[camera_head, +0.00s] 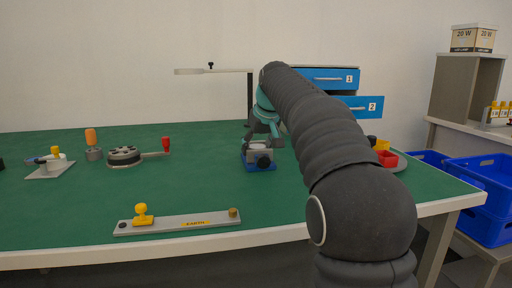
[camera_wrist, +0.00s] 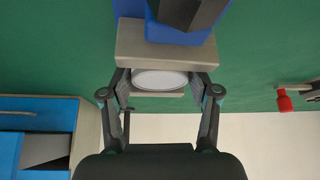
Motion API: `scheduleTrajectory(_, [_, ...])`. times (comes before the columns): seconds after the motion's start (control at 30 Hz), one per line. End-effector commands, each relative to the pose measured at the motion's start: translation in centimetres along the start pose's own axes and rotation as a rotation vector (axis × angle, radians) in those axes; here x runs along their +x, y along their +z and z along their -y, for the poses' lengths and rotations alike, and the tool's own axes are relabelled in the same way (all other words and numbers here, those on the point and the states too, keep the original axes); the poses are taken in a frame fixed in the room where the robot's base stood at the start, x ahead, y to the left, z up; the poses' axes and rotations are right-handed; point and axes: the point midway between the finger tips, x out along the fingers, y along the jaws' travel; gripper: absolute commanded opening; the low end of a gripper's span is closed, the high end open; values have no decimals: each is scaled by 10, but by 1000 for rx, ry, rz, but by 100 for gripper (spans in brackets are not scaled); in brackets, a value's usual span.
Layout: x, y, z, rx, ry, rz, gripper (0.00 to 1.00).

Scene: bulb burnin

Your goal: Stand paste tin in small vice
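The small vice (camera_head: 258,161) stands on the green bench, with a blue base and grey jaws. In the wrist view its thick grey jaw (camera_wrist: 166,44) and blue body show at the top. The paste tin (camera_wrist: 160,79), with a pale round lid, sits between the thick jaw and a thinner grey strip. In the head view it is a pale shape (camera_head: 257,146) over the vice. My gripper (camera_head: 263,140) reaches down there, and its fingers (camera_wrist: 160,88) close on the tin's two sides. The tin's underside is hidden, so I cannot tell whether it rests in the vice.
A grey bar marked EARTH (camera_head: 185,223) lies at the front edge. A round black fixture with a red-knobbed handle (camera_head: 124,156) and an orange-handled tool (camera_head: 91,141) stand left. A lamp stand (camera_head: 250,95) and blue drawers (camera_head: 330,78) are behind. Red and yellow cups (camera_head: 387,158) stand right.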

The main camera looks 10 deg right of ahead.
Motion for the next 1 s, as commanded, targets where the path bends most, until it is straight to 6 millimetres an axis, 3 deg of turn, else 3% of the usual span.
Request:
scheduleTrajectory(0.07, [0,0,0,0,0,0,84])
scheduleTrajectory(0.47, [-5,0,0,0,0,0,84])
scheduleTrajectory(1.0, [-97,0,0,1,1,-3,84])
